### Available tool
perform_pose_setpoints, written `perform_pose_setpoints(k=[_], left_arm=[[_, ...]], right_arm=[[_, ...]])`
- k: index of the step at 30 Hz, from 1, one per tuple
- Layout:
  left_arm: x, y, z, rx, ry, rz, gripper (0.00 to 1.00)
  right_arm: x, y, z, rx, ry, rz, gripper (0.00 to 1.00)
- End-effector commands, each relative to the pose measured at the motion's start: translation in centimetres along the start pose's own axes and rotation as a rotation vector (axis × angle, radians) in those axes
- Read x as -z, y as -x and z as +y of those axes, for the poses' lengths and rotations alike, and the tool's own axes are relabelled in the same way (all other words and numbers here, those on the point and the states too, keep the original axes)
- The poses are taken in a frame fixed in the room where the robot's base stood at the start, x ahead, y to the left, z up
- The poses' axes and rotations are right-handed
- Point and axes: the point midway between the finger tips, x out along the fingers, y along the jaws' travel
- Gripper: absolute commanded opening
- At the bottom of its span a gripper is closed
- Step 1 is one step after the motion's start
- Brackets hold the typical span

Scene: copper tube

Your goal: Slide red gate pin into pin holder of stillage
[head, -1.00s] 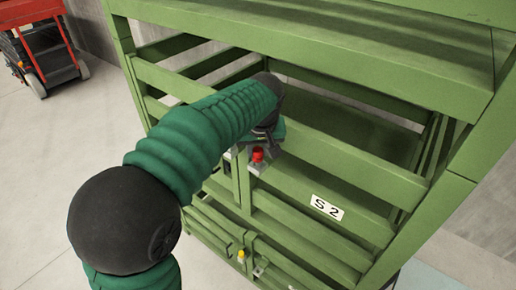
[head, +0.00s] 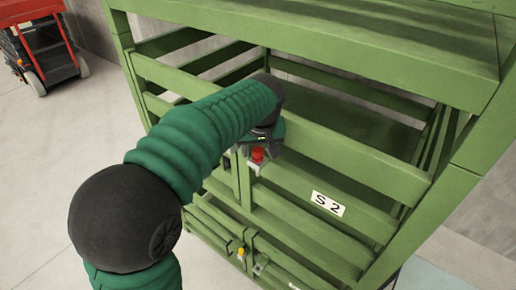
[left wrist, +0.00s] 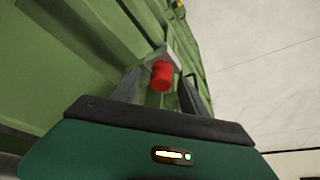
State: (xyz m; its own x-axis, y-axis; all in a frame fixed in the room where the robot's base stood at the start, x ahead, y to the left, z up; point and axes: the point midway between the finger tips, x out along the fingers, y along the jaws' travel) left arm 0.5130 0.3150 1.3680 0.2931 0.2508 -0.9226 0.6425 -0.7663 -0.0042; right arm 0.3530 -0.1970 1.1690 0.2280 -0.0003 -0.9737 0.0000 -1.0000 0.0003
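The red gate pin (head: 257,155) sits at a pale metal bracket, the pin holder (head: 253,167), where the gates of the green stillage (head: 330,150) meet. In the left wrist view the red pin (left wrist: 162,76) shows between the two fingers, with the pale bracket (left wrist: 158,56) just beyond it. My left gripper (left wrist: 158,92) is open, one finger on each side of the pin, and I see no clear contact. In the head view my left gripper (head: 262,138) is right above and behind the pin, its fingers mostly hidden. My right gripper is out of view.
A yellow pin (head: 241,253) is on the lower gate, below the red one. A white S2 label (head: 328,203) is on the right gate. A red machine (head: 40,45) stands at the back left. The floor left of the stillage is clear.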

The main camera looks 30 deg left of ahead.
Motion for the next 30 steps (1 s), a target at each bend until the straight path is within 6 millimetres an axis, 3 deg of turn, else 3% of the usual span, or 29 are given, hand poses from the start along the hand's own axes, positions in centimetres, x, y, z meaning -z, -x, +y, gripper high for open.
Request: perform_pose_setpoints(k=[7,11,24,30], left_arm=[[0.0,0.1,0.0,0.0,0.0,0.0,0.51],[0.1,1.4,0.1,-0.003,0.0,0.004,0.51],[0.1,13.4,0.2,-0.003,-0.001,0.003,0.51],[0.1,16.3,0.1,0.0,-0.001,-0.001,0.51]], right_arm=[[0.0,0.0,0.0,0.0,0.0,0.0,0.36],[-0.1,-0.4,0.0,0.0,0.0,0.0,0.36],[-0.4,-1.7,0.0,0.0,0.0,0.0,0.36],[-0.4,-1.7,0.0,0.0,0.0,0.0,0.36]])
